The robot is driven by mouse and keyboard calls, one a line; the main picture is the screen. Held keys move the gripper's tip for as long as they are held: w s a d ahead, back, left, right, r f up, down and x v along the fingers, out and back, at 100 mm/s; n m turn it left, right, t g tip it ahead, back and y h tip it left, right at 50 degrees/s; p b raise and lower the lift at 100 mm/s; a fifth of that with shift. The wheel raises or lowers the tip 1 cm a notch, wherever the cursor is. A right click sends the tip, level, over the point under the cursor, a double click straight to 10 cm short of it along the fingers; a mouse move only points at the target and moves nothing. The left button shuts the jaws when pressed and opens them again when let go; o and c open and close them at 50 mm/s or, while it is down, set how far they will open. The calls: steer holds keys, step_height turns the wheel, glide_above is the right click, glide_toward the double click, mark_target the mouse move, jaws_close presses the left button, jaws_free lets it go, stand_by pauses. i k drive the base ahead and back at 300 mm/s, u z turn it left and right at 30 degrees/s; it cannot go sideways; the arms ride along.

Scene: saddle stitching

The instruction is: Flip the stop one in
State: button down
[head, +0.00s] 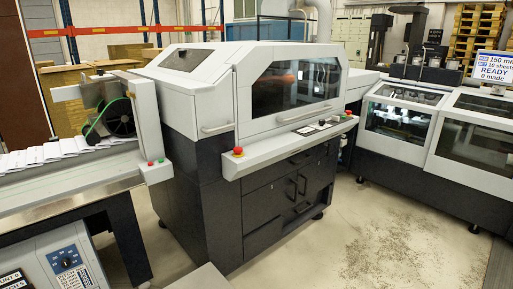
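I cannot pick out with certainty the stop that the task names. A red button (238,151) sits at the left end of the front ledge of the grey and white machine (190,100). A smaller red button (150,163) and a green one are on the conveyor's end post (157,171). My gripper is not in view.
Folded white sheets (50,152) lie overlapping on the conveyor, left, below a black wheel (119,117). A screen (493,66) reads 150 mm, 10 sheets, READY, 0 made. A second machine (440,130) stands right. Speckled floor (385,235) is clear between them.

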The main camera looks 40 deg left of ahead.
mark_target(238, 150)
steer(key=i, duration=2.1)
steer(key=u, duration=2.6)
